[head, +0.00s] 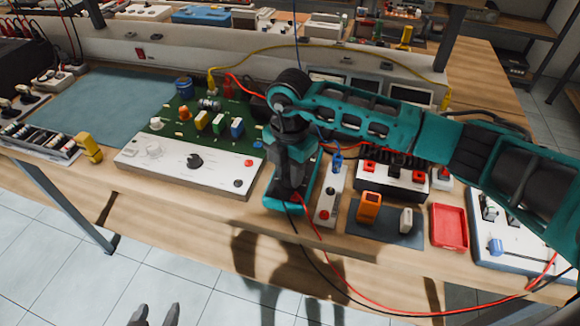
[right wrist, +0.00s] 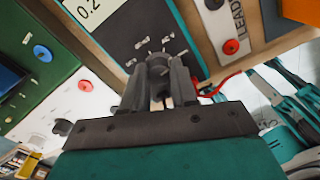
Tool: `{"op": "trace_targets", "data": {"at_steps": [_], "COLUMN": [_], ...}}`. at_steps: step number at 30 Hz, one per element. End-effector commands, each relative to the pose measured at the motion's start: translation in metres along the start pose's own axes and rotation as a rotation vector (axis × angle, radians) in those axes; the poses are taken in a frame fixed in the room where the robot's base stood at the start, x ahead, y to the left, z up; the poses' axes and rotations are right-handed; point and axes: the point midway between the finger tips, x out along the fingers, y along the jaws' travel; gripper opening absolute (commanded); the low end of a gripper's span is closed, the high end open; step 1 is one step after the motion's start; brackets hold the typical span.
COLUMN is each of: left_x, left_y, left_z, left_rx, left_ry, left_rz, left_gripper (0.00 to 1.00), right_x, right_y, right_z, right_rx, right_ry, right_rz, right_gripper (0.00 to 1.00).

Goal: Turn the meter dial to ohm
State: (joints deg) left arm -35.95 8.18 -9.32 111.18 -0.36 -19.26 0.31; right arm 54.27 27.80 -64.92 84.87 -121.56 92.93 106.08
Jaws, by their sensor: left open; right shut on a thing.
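The meter (head: 312,188) is a dark unit with a teal border on the bench. My right arm hides much of it in the head view. In the right wrist view its dark face (right wrist: 130,22) shows a display reading starting 0.2 and small white markings around the black dial (right wrist: 158,62). My right gripper (right wrist: 157,88) is shut on the dial, a finger on each side. It also shows in the head view (head: 289,190), pointing down over the meter. The exact dial setting is hard to read. My left gripper (head: 156,314) is open and empty, low in front of the bench.
A green circuit board with a white panel (head: 190,172) stands left of the meter. A white lead box (head: 328,195) is close on the right. A red tray (head: 449,227) lies further right. Red and black cables (head: 345,280) hang past the front edge.

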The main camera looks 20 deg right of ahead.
Motion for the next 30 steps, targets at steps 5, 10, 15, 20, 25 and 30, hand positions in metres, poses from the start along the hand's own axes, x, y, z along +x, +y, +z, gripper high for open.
{"op": "trace_targets", "data": {"at_steps": [5, 10, 15, 20, 25, 30], "left_x": [-0.0029, -0.0039, -0.0042, -0.0042, -0.0042, -0.0040], "left_y": [0.0000, 0.0000, -0.0001, -0.0001, -0.0001, -0.0002], "left_z": [-0.0036, -0.0051, -0.0057, -0.0059, -0.0060, -0.0064], "left_rx": [0.000, 0.000, 0.000, 0.000, 0.000, 0.000], "left_ry": [-0.001, -0.001, 0.000, 0.000, 0.000, 0.001], "left_rz": [0.000, 0.000, 0.000, 0.000, 0.000, 0.000], "left_gripper": [0.55, 0.55, 0.55, 0.55, 0.55, 0.55], "right_x": [-0.0016, -0.0012, -0.0011, -0.0010, -0.0009, -0.0009], "right_y": [0.0004, 0.0004, 0.0005, 0.0006, 0.0006, 0.0006], "right_z": [0.0005, 0.0005, 0.0007, 0.0007, 0.0007, 0.0007], "right_rx": [0.103, 0.166, 0.198, 0.208, 0.208, 0.208], "right_ry": [-0.001, -0.001, -0.001, -0.001, -0.001, -0.001], "right_rz": [0.002, 0.002, 0.002, 0.002, 0.002, 0.002], "right_gripper": [0.00, 0.00, 0.00, 0.00, 0.00, 0.33]}}
